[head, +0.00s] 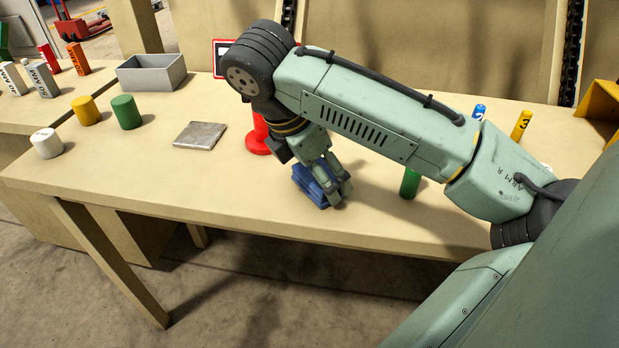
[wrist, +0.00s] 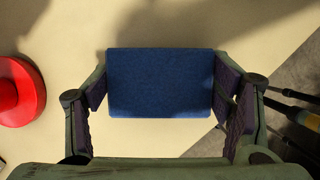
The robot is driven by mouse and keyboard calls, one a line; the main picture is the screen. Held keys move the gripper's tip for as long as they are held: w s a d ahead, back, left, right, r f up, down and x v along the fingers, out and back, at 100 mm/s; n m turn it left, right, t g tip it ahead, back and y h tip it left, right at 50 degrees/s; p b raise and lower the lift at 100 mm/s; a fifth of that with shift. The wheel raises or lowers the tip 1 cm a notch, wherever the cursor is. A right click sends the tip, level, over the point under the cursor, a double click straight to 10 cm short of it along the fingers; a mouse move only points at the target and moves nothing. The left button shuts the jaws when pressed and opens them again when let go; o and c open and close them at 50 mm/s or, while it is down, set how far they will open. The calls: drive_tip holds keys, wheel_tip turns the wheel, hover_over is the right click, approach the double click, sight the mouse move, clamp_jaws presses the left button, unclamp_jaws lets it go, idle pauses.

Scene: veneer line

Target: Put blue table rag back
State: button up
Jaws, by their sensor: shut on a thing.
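The blue table rag (head: 316,187) is a folded blue block near the front edge of the wooden table (head: 190,179). It also shows in the wrist view (wrist: 160,82), lying between the two fingers. My gripper (head: 329,183) points down over the table and is shut on the rag. The fingers stand on the rag's left and right sides in the wrist view (wrist: 162,100). Whether the rag touches the table or hangs just above it I cannot tell.
A red round-based stand (head: 258,142) is close behind my gripper. A metal plate (head: 200,135), green (head: 126,112), yellow (head: 86,110) and white cylinders (head: 46,143) and a grey bin (head: 152,73) are to the left. A green cylinder (head: 410,183) stands right. The table's front edge is near.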

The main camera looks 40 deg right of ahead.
drive_tip(key=shift+s, duration=0.1)
drive_tip(key=shift+f, duration=0.15)
drive_tip(key=o, duration=1.2)
drive_tip(key=p+v, duration=0.9)
drive_tip(key=v, duration=0.3)
drive_tip(key=shift+d, duration=0.1)
